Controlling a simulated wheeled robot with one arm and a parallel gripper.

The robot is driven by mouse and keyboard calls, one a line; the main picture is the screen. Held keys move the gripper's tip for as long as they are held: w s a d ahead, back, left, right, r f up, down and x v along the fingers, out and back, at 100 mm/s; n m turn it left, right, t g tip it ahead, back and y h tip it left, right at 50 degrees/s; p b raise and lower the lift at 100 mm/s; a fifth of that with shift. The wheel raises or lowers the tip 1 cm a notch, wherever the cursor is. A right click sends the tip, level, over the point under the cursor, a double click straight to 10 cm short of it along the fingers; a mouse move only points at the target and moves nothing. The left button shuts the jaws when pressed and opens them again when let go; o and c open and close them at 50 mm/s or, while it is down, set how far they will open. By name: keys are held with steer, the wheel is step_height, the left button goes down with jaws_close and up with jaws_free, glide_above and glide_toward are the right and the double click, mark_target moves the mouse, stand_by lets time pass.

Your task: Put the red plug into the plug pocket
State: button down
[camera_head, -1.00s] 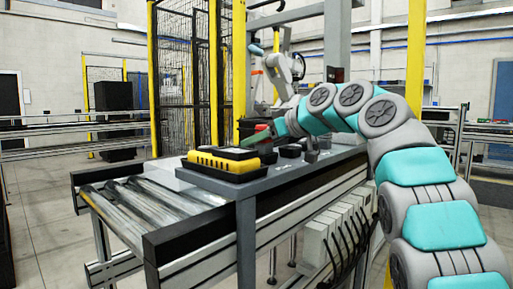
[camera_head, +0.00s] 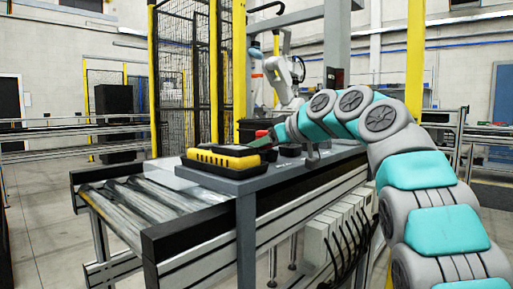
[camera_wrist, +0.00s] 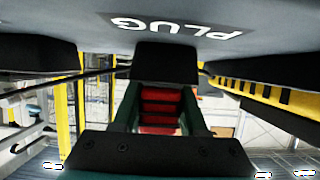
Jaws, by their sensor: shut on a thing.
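The red plug (camera_wrist: 160,108) is between the dark green fingers of my gripper (camera_wrist: 161,118) in the wrist view, and the gripper is shut on it. A black block (camera_wrist: 165,62) by the "PLUG" lettering appears to be the plug pocket. It lies right beyond the plug in the wrist view. I cannot tell whether the plug touches it or has entered it, because the plug's far end is hidden. In the head view my gripper (camera_head: 272,137) is small, low over the fixture table, just right of the yellow and black case.
The grey fixture table (camera_head: 262,180) carries the yellow and black case (camera_head: 225,158) at its left end and black fixtures (camera_head: 290,150) near my gripper. A roller conveyor (camera_head: 150,207) lies in front. A yellow post (camera_head: 414,60) stands behind my arm.

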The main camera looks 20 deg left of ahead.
steer(key=shift+c, duration=2.2)
jaws_free()
steer(key=shift+r+p, duration=0.45)
steer(key=shift+p, duration=0.15)
steer(key=b+v, duration=0.1)
steer(key=v, duration=1.1)
steer(key=shift+s+r, duration=0.1)
steer(key=shift+d, duration=0.15)
